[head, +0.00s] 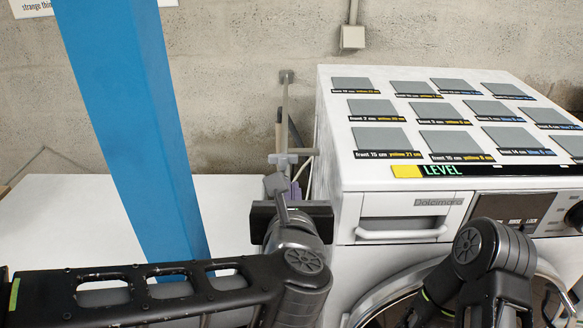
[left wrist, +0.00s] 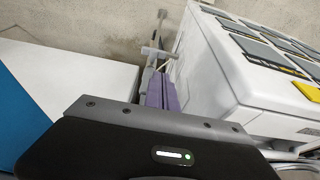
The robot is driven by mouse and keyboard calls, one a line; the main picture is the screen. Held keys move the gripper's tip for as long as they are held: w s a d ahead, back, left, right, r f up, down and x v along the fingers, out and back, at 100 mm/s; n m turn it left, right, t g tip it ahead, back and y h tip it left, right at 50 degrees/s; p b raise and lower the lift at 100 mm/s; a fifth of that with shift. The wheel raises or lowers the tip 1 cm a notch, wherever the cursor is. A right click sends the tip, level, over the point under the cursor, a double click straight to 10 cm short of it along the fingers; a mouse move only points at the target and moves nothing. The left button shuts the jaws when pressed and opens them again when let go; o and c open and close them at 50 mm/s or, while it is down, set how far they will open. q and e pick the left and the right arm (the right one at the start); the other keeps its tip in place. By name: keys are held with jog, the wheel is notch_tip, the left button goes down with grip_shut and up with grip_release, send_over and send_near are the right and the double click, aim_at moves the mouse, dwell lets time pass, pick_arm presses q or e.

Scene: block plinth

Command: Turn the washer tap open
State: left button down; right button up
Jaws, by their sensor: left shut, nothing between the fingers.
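The washer tap is a light grey handle (head: 283,159) on a thin upright pipe (head: 286,95) against the wall, left of the washing machine (head: 350,190). The handle also shows in the left wrist view (left wrist: 152,53). My left gripper (head: 294,187) is in the gap left of the machine, its purple fingers partly hidden by my wrist. In the left wrist view its fingers (left wrist: 160,88) are shut and empty, pointing toward the tap. The fingertips appear close below the handle; I cannot tell whether they touch. My right arm shows at lower right, but I cannot make out its gripper.
A blue post (head: 135,120) stands at the left before a white surface (head: 75,215). The machine's top carries several grey labelled squares and a LEVEL strip (head: 480,171). A detergent drawer (head: 405,216) is at its front left. A concrete wall (head: 230,60) closes the back.

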pick_arm(q)
send_near(291, 157)
jog(key=w+f, duration=0.1)
jog(key=f, duration=0.1)
jog(key=w+p, duration=0.1)
jog(key=w, duration=0.3)
jog(key=shift+w+r, duration=0.1)
jog(key=shift+r, duration=0.1)
jog(key=shift+w+f, duration=0.1)
jog(key=shift+w, duration=0.45)
